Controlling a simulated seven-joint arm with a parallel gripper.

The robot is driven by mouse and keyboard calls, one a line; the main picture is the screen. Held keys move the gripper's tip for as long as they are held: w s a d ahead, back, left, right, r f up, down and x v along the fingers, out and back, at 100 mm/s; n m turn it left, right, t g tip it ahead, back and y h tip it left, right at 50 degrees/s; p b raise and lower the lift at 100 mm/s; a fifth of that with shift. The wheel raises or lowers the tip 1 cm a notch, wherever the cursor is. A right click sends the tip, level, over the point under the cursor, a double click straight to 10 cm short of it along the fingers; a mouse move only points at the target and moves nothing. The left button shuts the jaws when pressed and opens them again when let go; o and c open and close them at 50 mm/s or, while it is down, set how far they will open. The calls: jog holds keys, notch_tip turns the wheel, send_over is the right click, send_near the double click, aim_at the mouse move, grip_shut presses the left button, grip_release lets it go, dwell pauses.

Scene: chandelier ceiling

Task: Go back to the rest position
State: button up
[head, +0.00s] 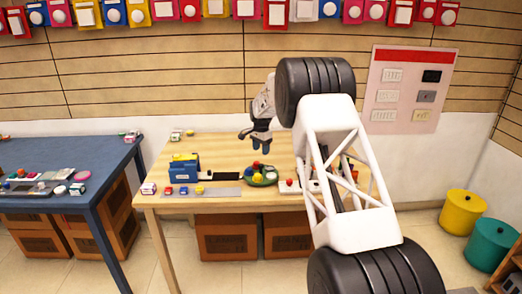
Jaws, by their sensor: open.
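My gripper (266,151) is in the head view, above the back middle of the wooden table (165,204). It points downward, its fingers are open and I see nothing held between them. A round green tray (248,183) with yellow, red and other small items stands on the table below and slightly in front of it. I cannot tell the exact height of the gripper over the tray. My white arm link and dark joints cover the right part of the table.
A blue holder (184,168), a black pad (226,176), a grey strip (222,193) and small coloured boxes lie on the table's left half. A white item with a red top (289,184) is right of the tray. A blue table (110,160) stands left; yellow (462,212) and teal (490,243) bins stand right.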

jog(key=shift+s+d+r, duration=0.15)
jog(key=shift+s+r, duration=0.15)
jog(key=shift+r, duration=0.15)
jog(key=s+d+r+n, duration=0.25)
jog(key=s+r, duration=0.45)
jog(key=s, duration=0.5)
jog(key=s+d+r+n+t, duration=0.1)
jog(key=s+d+r, duration=0.2)
jog(key=s+r, duration=0.65)
jog(key=s+d+r+n, duration=0.1)
jog(key=s+d+r, duration=0.35)
jog(key=s, duration=0.85)
jog(key=s+d+f+n, duration=0.1)
jog(key=s+f+n, duration=0.1)
jog(key=s, duration=1.8)
jog(key=s+d+f+n+t, duration=0.1)
jog(key=s+f+n, duration=0.1)
jog(key=s, duration=1.9)
jog(key=shift+d+f+n+t, duration=0.25)
jog(key=shift+d+n+t, duration=0.05)
jog(key=shift+n, duration=0.35)
